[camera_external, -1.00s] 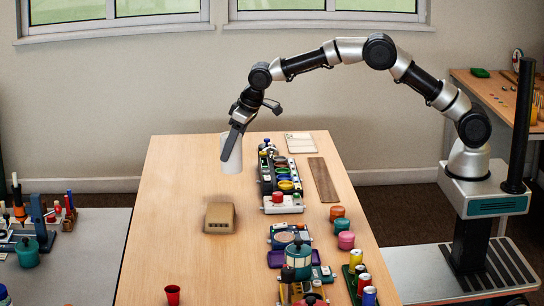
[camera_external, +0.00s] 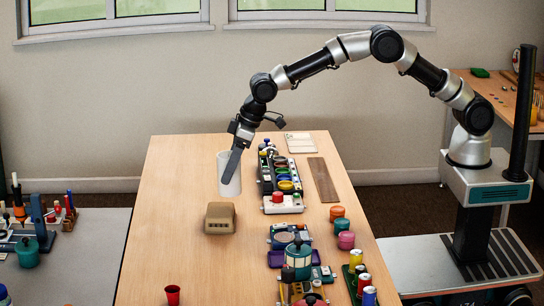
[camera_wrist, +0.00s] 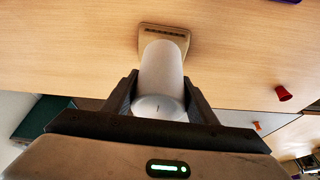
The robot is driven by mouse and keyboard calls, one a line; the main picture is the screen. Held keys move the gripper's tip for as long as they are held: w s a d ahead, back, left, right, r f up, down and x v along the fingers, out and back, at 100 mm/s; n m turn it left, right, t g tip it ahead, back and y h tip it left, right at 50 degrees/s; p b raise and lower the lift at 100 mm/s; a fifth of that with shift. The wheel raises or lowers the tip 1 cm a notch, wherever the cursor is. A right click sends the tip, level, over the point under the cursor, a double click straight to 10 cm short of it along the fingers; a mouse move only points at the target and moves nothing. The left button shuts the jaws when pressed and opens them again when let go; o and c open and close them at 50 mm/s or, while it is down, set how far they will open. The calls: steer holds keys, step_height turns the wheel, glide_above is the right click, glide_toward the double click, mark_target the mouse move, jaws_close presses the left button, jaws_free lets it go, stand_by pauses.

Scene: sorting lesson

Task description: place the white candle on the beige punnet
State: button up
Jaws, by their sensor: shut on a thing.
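The white candle (camera_external: 225,180) is a tall cylinder, held upright between the fingers of my gripper (camera_external: 233,166). In the wrist view the candle (camera_wrist: 162,72) sits between the two dark fingers of my gripper (camera_wrist: 160,96), its round top with a small wick facing the camera. The beige punnet (camera_external: 219,218) is a small box on the table, just in front of the candle in the external view. In the wrist view the punnet (camera_wrist: 152,31) shows beyond the candle, partly hidden by it. I cannot tell exactly how high the candle's bottom is above the table.
A row of coloured pots and trays (camera_external: 283,187) runs along the table to the right of the candle. A red cup (camera_external: 173,295) stands near the front. The wooden table (camera_external: 175,200) is clear left of the punnet.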

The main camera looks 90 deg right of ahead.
mark_target(230, 185)
steer(key=shift+f+b, duration=0.3)
steer(key=shift+f, duration=2.15)
steer(key=shift+f, duration=0.2)
steer(key=o, duration=1.4)
steer(key=shift+c, duration=0.2)
